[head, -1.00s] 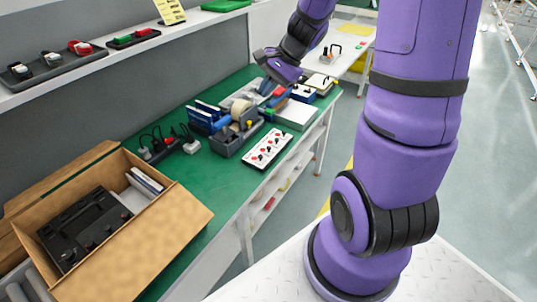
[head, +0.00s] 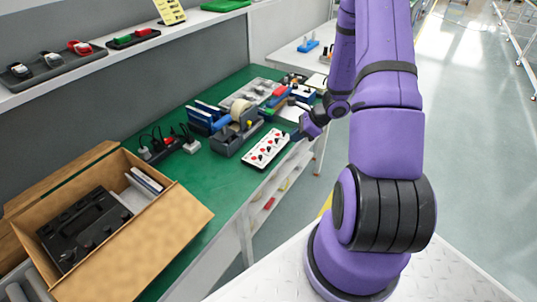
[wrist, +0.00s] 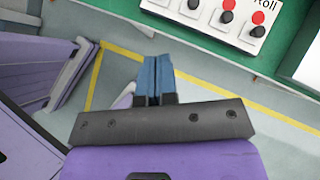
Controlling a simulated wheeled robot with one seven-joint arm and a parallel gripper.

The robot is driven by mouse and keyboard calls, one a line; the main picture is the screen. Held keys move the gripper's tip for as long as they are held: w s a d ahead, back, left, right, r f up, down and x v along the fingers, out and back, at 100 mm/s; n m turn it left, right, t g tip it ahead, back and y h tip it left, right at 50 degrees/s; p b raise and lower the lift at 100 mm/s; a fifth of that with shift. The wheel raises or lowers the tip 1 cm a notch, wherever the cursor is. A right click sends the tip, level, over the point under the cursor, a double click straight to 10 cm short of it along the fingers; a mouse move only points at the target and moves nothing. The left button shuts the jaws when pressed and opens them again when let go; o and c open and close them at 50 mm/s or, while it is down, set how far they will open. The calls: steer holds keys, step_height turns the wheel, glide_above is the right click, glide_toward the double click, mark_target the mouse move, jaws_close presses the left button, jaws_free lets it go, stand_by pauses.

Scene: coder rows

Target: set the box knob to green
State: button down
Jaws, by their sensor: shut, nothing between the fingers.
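A white panel (head: 255,158) lies on the green bench top near its front edge, with several black knobs and red dots on it. In the wrist view the panel (wrist: 204,25) is cut off by the top edge. There, red dots (wrist: 258,17) sit beside black knobs (wrist: 257,31), and a label reads "Roll". I see no "box" label and no green dot, and the knob pointers are too small to read. My gripper (head: 298,135) is just right of the panel at the bench edge, apart from the knobs. Its blue fingers (wrist: 154,80) are together and empty.
A tape dispenser (head: 240,130) and blue holders (head: 207,117) stand behind the panel. A power strip (head: 163,150) with plugs lies to the left. An open cardboard box (head: 165,235) with a black device is at front left.

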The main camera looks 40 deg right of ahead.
steer(key=shift+s+d+f+m, duration=0.2)
steer(key=shift+d+f+m, duration=0.1)
steer(key=shift+f, duration=0.3)
steer(key=shift+a+f, duration=0.1)
glide_toward(262, 159)
step_height(262, 159, down, 3)
steer(key=s, duration=0.1)
steer(key=w+a, duration=0.2)
steer(key=shift+a+f, duration=0.3)
steer(key=shift+f, duration=0.1)
steer(key=shift+w+a+f, duration=0.1)
steer(key=shift+w+a, duration=0.25)
steer(key=shift+w, duration=0.1)
